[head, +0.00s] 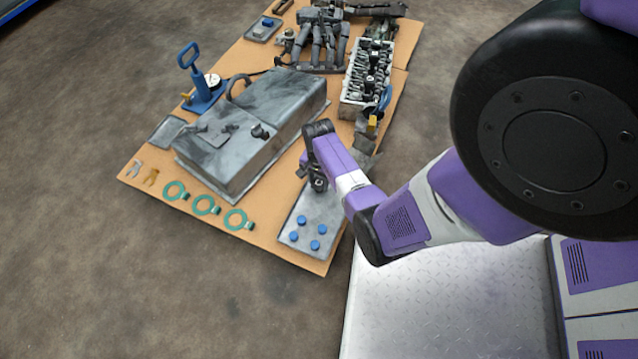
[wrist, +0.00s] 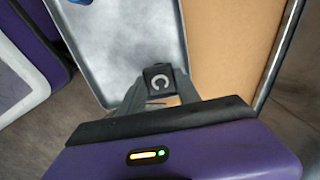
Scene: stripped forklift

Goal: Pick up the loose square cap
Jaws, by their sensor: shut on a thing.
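The loose square cap (wrist: 150,70) is small and black with a pale ring-like mark on its top. In the wrist view it sits between the fingers of my gripper (wrist: 160,82), which is shut on it. In the head view my gripper (head: 317,184) points down over the far end of a grey tray (head: 305,214), beside the big grey tank. The cap cannot be made out there, as the gripper hides it. I cannot tell whether the cap is touching the surface below.
Several blue round caps (head: 301,219) lie at the tray's near end. The grey tank (head: 245,135) stands close on the left. Teal rings (head: 206,205) lie along the cardboard's (head: 280,252) near edge. An engine head (head: 365,75) and a blue pump (head: 204,90) stand farther back.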

